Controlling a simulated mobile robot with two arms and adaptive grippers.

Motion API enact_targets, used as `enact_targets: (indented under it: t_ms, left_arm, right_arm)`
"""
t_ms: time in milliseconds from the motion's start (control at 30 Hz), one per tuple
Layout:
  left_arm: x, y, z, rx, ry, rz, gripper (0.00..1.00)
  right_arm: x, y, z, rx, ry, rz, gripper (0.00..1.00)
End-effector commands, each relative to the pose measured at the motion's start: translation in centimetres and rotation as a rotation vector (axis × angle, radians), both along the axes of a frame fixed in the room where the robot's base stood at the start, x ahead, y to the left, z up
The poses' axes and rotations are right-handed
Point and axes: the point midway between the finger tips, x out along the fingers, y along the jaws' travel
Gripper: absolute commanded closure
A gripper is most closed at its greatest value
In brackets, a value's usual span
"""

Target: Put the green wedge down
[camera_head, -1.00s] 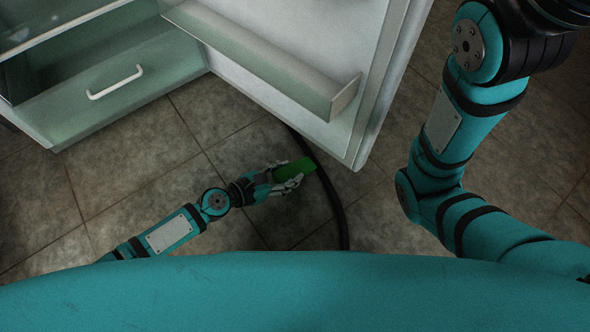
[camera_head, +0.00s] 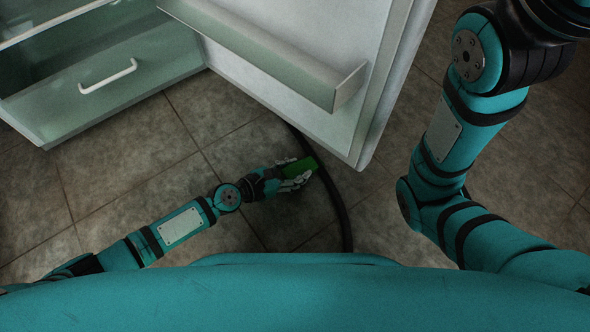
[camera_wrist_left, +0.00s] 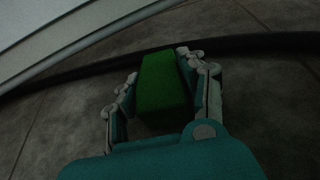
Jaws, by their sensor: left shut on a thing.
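The green wedge (camera_head: 299,168) is in my left gripper (camera_head: 292,178), low over the tiled floor in front of the open fridge door. In the left wrist view the wedge (camera_wrist_left: 162,86) sits between the two fingers of my left gripper (camera_wrist_left: 165,90), which are shut on it from both sides. Whether the wedge touches the floor I cannot tell. My right arm comes in at the right of the head view, but its gripper is out of view.
The open fridge door (camera_head: 385,90) with its shelf bin (camera_head: 265,58) stands just beyond my left gripper. A drawer (camera_head: 110,85) with a white handle is at the upper left. A black hose (camera_head: 340,205) lies on the floor beside the wedge. Floor tiles (camera_head: 130,160) to the left are clear.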

Motion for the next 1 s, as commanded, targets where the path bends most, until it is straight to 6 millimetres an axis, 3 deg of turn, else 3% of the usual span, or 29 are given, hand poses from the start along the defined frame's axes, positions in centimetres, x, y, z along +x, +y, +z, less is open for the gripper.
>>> enact_targets:
  t_ms: [33,200,533,1000]
  left_arm:
    - [0.0,0.0,-0.1,-0.001,0.001,-0.001,0.55]
    - [0.0,0.0,-0.1,0.000,0.001,0.000,0.35]
    - [0.0,0.1,0.5,0.000,0.000,0.000,0.35]
    - [-5.1,6.9,3.7,0.001,0.004,0.000,0.35]
  right_arm:
    - [0.0,0.0,-0.1,0.000,0.000,0.000,0.60]
    - [0.0,0.0,0.0,0.000,0.000,0.000,0.60]
    - [0.0,0.0,0.5,0.000,0.001,0.000,0.60]
    - [0.1,0.0,2.0,0.000,0.001,-0.001,0.60]
